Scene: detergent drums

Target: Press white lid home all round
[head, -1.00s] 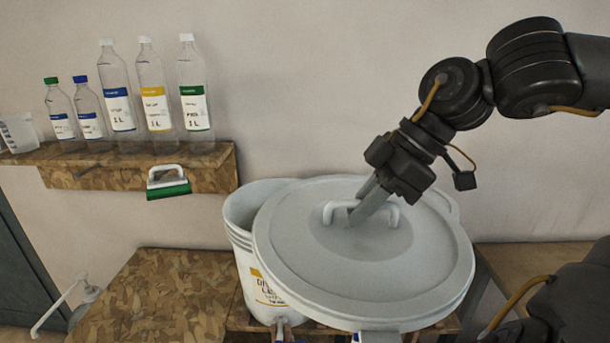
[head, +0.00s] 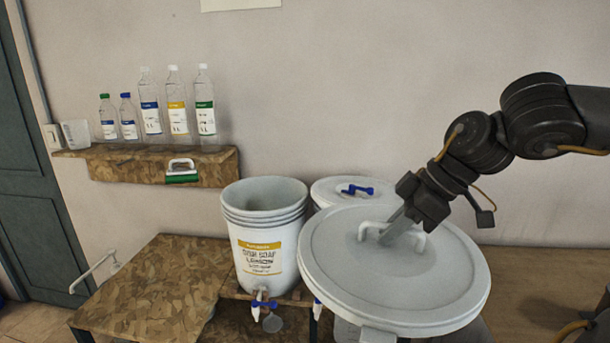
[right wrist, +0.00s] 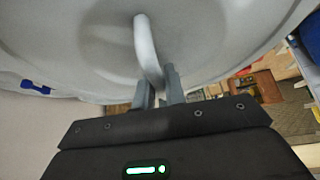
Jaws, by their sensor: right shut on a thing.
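The white lid (head: 390,285) is a wide round disc with a raised handle (head: 420,240). My right gripper (head: 386,238) is shut on that handle and holds the lid up in the air, a little tilted. The right wrist view shows the handle (right wrist: 148,45) between the fingers (right wrist: 160,92), with the lid (right wrist: 225,40) beyond. An open white drum (head: 262,220) with a yellow label and a blue tap stands left of the lid, its rim bare. The lid hides what is directly below it. My left gripper is out of view.
A second white drum, its top (head: 335,188) bearing a blue piece, stands behind the lid, partly hidden. A wooden wall shelf (head: 160,165) holds several bottles, with a green-edged brush (head: 181,172) at its front. The board-topped bench (head: 150,285) at left is clear.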

